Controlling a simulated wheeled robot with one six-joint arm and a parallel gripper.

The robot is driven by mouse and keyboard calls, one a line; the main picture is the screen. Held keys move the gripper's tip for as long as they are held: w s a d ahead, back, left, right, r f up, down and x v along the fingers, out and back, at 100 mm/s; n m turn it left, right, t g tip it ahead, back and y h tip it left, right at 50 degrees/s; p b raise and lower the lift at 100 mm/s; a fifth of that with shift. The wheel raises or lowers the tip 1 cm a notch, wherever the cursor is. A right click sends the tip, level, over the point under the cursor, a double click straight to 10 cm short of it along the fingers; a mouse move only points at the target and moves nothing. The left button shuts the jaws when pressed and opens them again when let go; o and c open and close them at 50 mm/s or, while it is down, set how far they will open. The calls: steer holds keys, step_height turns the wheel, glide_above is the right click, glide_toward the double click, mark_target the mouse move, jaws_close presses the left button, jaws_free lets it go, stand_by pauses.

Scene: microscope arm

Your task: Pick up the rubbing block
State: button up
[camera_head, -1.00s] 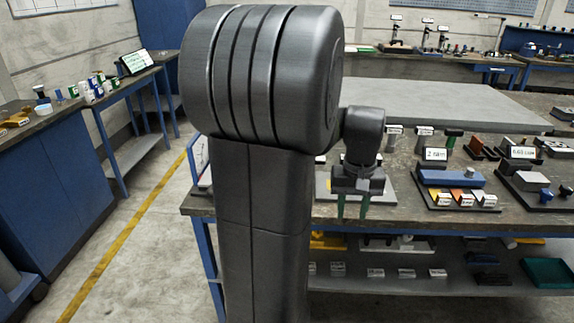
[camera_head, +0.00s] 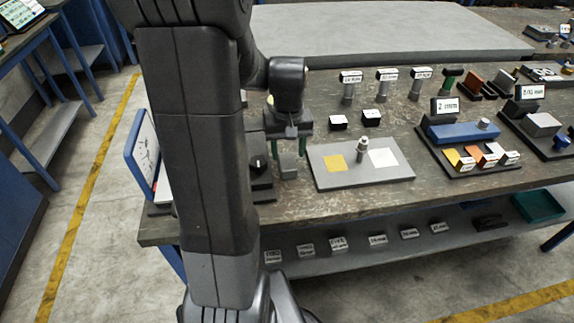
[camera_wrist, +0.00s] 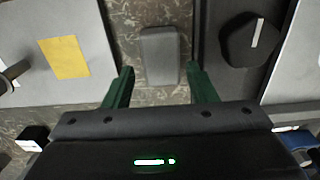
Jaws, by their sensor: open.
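A small grey block with rounded edges, seemingly the rubbing block (camera_head: 289,167), lies on the worn bench top near its left end. In the wrist view the grey block (camera_wrist: 160,56) lies just beyond and between the fingertips. My gripper (camera_head: 290,152) points down above the block, its two green fingers spread. In the wrist view my gripper (camera_wrist: 160,72) is open with nothing between its pads. The height gap to the block is hard to judge.
A grey plate (camera_head: 332,178) with a yellow patch, a white patch and a small post lies right of the block. A dark base with a black knob (camera_head: 259,165) stands close on its left. A blue-framed dial panel (camera_head: 142,152) stands at the bench's left end.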

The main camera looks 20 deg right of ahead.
mark_target(288, 161)
step_height(288, 161, down, 4)
steer(key=shift+a+f, duration=0.1)
steer(key=shift+f, duration=0.1)
steer(key=c, duration=0.9)
steer(key=shift+o, duration=0.2)
step_height(288, 161, up, 10)
steer(key=shift+r+p, duration=0.1)
steer(key=shift+p, duration=0.3)
steer(key=shift+o, duration=1.4)
steer(key=shift+c, duration=0.3)
